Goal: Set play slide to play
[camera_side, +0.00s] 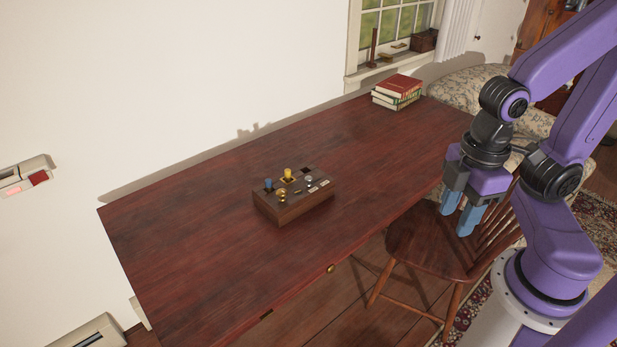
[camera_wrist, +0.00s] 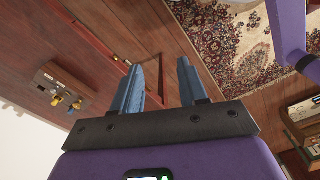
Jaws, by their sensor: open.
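A small brown wooden control box (camera_side: 300,210) sits on the dark red wooden desk (camera_side: 180,250). On its top are a blue knob (camera_side: 268,184), a yellow knob (camera_side: 288,173), a brass knob (camera_side: 282,194) and small pale labels. I cannot tell which control is the play slide, and the labels are too small to read. The box also shows at the left in the wrist view (camera_wrist: 62,82). My gripper (camera_side: 458,216) has blue fingers and is open and empty. It hangs over the chair, well to the right of the box and apart from it.
A wooden chair (camera_side: 425,245) stands at the desk's front edge, below my gripper. Several stacked books (camera_side: 397,92) lie at the desk's far right corner, near the window (camera_side: 395,25). The desk top around the box is clear. A patterned rug (camera_wrist: 225,45) covers part of the floor.

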